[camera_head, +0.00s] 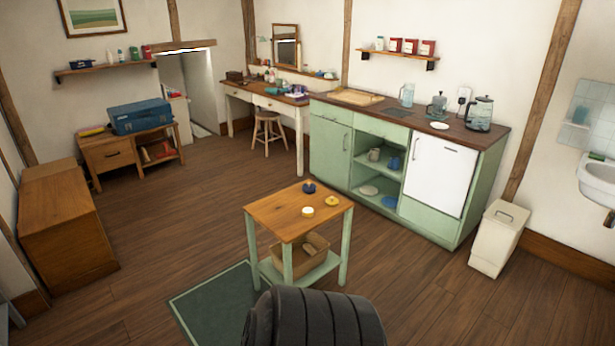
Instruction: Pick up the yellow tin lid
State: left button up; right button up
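A small green-legged table (285,208) with a wooden top stands in the middle of the floor. On its right side lies a small round yellow thing (332,201) with a knob-like top, which looks like the yellow tin lid. A small round cream and yellow thing (307,212) sits to its left and nearer the front. A dark blue round thing (309,187) sits farther back. They stand apart from each other. Neither of my grippers shows in the head view. A black ribbed part, likely mine, fills the bottom middle.
A basket (306,257) stands on the table's lower shelf. A green mat (225,308) lies on the floor by the table. The green kitchen counter (330,143) is behind, and a cream bin (497,240) stands at right. The wooden floor left of the table is clear.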

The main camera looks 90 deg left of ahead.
aim_at(332, 201)
jog(key=u, duration=1.75)
jog(key=k+l+u, duration=0.1)
jog(key=u, duration=0.85)
jog(key=i+l+u, duration=0.1)
jog(key=u, duration=0.35)
jog(key=i+l+u, duration=0.25)
jog(key=u, duration=0.25)
jog(key=i+l, duration=0.05)
